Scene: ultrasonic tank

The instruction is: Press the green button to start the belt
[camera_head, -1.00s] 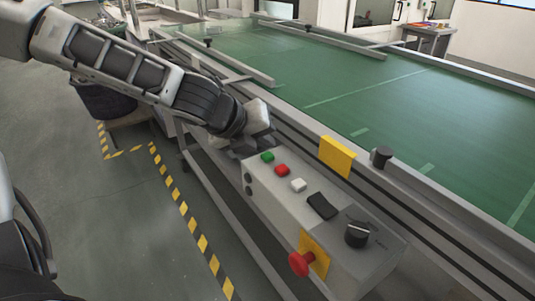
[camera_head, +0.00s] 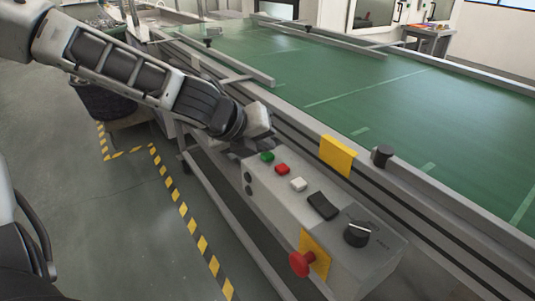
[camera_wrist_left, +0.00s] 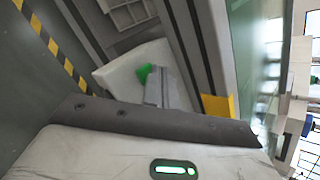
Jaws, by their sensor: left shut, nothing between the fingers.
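The green button (camera_head: 267,157) is at the far end of the row on top of the grey control box (camera_head: 285,205). The green button also shows in the left wrist view (camera_wrist_left: 144,75), partly covered by a grey part beside it. My left gripper (camera_head: 248,149) is shut and empty, pointing down at the far end of the box, just left of and close to the green button. I cannot tell whether its tips touch the box or the button. My right gripper is not in view.
Along the box follow a red button (camera_head: 282,170), a white button (camera_head: 298,185), a black switch (camera_head: 322,206), a black knob (camera_head: 357,234) and a red mushroom button (camera_head: 301,263) on the front. The green belt (camera_head: 400,110) lies behind the rail. A yellow plate (camera_head: 337,156) stands nearby.

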